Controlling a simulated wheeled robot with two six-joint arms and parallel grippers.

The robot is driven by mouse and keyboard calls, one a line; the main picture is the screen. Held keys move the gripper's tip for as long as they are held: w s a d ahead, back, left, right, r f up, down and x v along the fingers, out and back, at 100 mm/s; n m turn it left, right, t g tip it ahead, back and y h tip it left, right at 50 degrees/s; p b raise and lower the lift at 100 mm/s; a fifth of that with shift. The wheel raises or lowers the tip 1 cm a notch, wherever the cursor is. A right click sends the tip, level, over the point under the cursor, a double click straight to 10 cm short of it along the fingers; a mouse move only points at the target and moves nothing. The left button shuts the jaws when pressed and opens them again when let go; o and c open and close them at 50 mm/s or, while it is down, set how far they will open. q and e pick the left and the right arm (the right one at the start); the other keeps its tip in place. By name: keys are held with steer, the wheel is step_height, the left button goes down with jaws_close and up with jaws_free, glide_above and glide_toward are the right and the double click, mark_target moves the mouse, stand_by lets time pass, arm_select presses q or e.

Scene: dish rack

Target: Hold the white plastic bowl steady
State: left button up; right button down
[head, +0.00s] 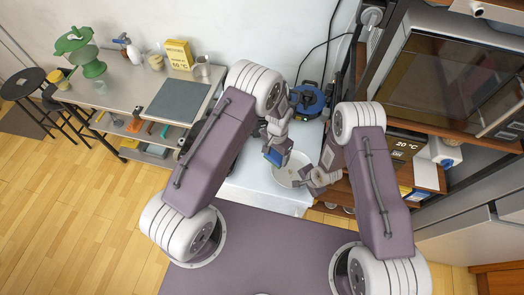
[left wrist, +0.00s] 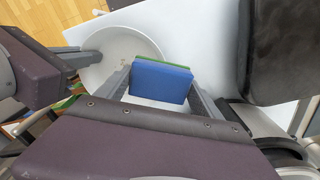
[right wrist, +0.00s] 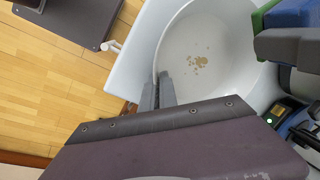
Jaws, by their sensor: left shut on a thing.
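The white plastic bowl (head: 287,173) sits on the white surface between my two grippers. Its inside, with several brown stains, shows in the right wrist view (right wrist: 205,60). My right gripper (right wrist: 157,88) is closed on the bowl's rim, one finger on each side of the wall. It also shows at the bowl's right side in the head view (head: 305,178). My left gripper (left wrist: 160,85) is shut on a sponge (left wrist: 160,80), blue with a green layer, and holds it over the bowl's edge. The sponge's far side is hidden.
A blue round device (head: 307,100) stands behind the bowl near the wall. A side table (head: 125,92) with a grey mat and a yellow box (head: 178,54) is at the left. A shelf unit with an oven (head: 450,85) stands close on the right.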

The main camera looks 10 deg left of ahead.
arm_select(q)
steer(key=d+f+n, duration=0.1)
steer(key=d+n, duration=0.5)
steer(key=n, duration=0.4)
steer(key=shift+s, duration=0.25)
glide_above(288, 172)
steer(key=shift+a+f, duration=0.15)
steer(key=shift+f, duration=2.75)
steer(key=shift+f, duration=0.6)
